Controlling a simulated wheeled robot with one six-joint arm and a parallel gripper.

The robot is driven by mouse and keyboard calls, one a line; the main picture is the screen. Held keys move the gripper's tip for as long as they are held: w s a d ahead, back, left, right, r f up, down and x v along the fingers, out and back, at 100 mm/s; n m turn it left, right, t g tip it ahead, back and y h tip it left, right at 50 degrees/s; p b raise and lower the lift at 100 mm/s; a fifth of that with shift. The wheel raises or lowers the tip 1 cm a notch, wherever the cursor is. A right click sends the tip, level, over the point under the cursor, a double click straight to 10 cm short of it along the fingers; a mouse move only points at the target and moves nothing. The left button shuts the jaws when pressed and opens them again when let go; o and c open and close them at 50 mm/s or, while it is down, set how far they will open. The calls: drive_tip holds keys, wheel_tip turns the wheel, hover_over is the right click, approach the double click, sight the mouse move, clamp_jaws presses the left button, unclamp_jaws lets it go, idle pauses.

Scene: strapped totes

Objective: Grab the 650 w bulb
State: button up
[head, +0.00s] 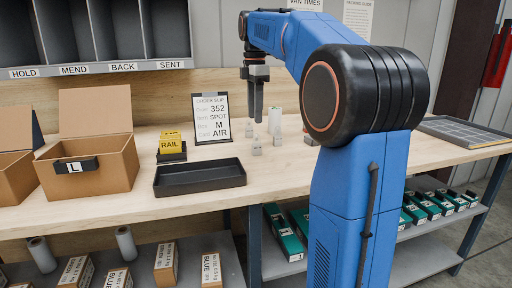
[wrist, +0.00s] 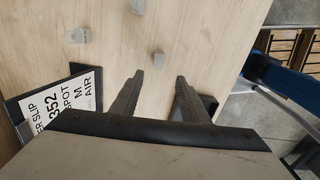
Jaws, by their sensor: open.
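Small pale grey pieces stand on the wooden bench: one (head: 256,146) at the front, one (head: 278,139) behind it to the right, and one (head: 310,139) further right, partly hidden by my arm. Any wattage marks are too small to read, so I cannot tell which is the 650 w bulb. My gripper (head: 258,116) points down above the front pieces, apart from them. In the wrist view my gripper (wrist: 160,76) is open and empty. A grey piece (wrist: 158,60) shows just beyond the fingertips, another (wrist: 78,35) to the upper left, a third (wrist: 138,6) at the top edge.
An order slip stand (head: 212,118) reads 352, SPOT, M, AIR. A black tray (head: 200,178), a yellow RAIL card block (head: 171,147) and an open carton (head: 100,190) marked L stand to the left. A gridded dark panel (head: 465,130) lies right.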

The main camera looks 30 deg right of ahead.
sight(257, 135)
wheel_tip(257, 135, down, 5)
drive_tip(key=shift+r, duration=0.1)
drive_tip(key=f, duration=0.4)
drive_tip(key=shift+w+d, duration=0.1)
drive_tip(key=shift+d, duration=0.3)
drive_tip(key=shift+f, duration=0.65)
clamp_jaws()
